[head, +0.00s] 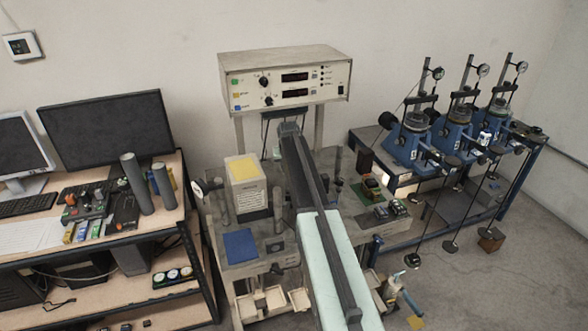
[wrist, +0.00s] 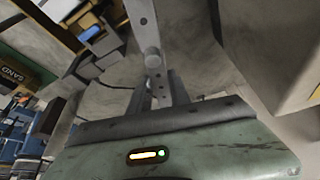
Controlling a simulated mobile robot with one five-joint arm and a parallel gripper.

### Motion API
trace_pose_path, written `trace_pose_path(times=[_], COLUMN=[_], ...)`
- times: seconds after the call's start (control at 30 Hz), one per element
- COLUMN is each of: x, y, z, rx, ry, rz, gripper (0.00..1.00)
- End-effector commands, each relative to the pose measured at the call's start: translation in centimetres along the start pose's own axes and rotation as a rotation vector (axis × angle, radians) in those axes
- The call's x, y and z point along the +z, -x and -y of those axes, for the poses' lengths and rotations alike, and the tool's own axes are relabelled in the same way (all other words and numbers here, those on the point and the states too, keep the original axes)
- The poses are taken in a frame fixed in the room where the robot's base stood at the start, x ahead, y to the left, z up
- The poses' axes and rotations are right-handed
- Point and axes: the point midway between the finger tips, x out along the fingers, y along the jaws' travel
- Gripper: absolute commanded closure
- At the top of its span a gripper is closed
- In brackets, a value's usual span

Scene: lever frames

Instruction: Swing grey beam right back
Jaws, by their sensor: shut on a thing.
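In the wrist view, the grey beam (wrist: 141,14) is a flat light-grey bar with a round boss and small holes. It runs from the top edge down to my gripper. My gripper (wrist: 157,84) is shut on the beam's near end, with one dark finger on each side of it. In the head view, my arm reaches forward over the middle of the bench to below the instrument box. My arm hides the jaws there, and I cannot make out the beam in that view.
An instrument box (head: 287,75) with displays stands on posts behind the bench. A yellow-topped block (head: 247,187) and blue pad (head: 240,246) are left of my arm; small devices (head: 391,210) are right. Blue machines (head: 410,145) stand farther right. A desk with monitors (head: 108,128) is left.

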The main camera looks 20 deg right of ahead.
Motion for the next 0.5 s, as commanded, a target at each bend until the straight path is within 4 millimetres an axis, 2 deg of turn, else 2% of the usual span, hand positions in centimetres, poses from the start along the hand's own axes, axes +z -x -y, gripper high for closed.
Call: trace_pose_path(times=[0.37,0.4,0.43,0.5], x=[-0.3,-0.3,-0.2,-0.2], y=[0.1,0.1,0.1,0.1], z=[1.8,1.9,2.0,2.1], rx=[-0.006,-0.006,-0.007,-0.008], ry=[0.024,0.025,0.025,0.026], rz=[-0.012,-0.012,-0.011,-0.01], gripper=[1.0,0.66,0.58,0.55])
